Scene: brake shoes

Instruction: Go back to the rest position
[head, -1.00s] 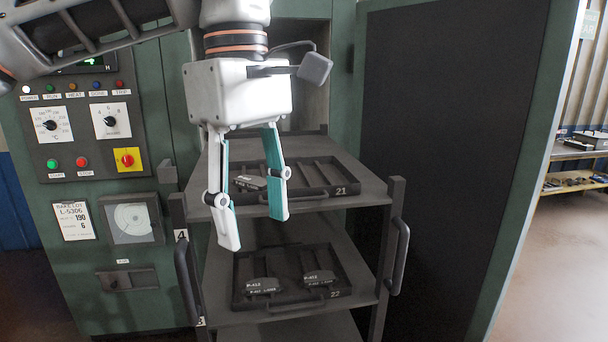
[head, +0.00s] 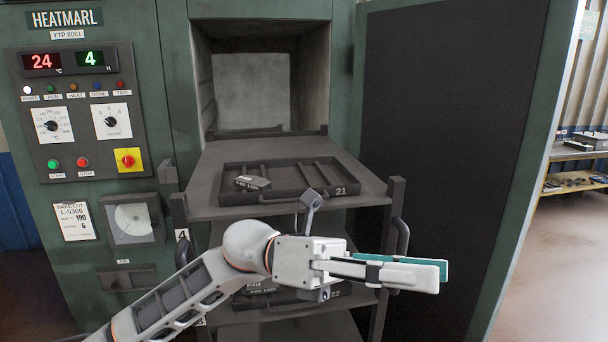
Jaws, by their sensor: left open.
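My left gripper (head: 442,273) is in front of the cart, at the height of its lower shelf. Its arm comes in from the lower left and the fingers point to the right. The teal-lined fingers are open with nothing between them, and they show nearly edge-on. The arm and gripper hide much of the lower tray and its brake shoes. The upper tray (head: 339,191), marked 21, lies on the top shelf with one brake shoe (head: 253,183) at its left side. My right gripper is not in view.
The oven chamber (head: 250,92) stands open and empty behind the cart (head: 372,190). The control panel (head: 88,120) is at the left and the dark open door (head: 450,120) at the right. A cart handle (head: 402,238) is just above the fingers. A bench (head: 575,152) stands far right.

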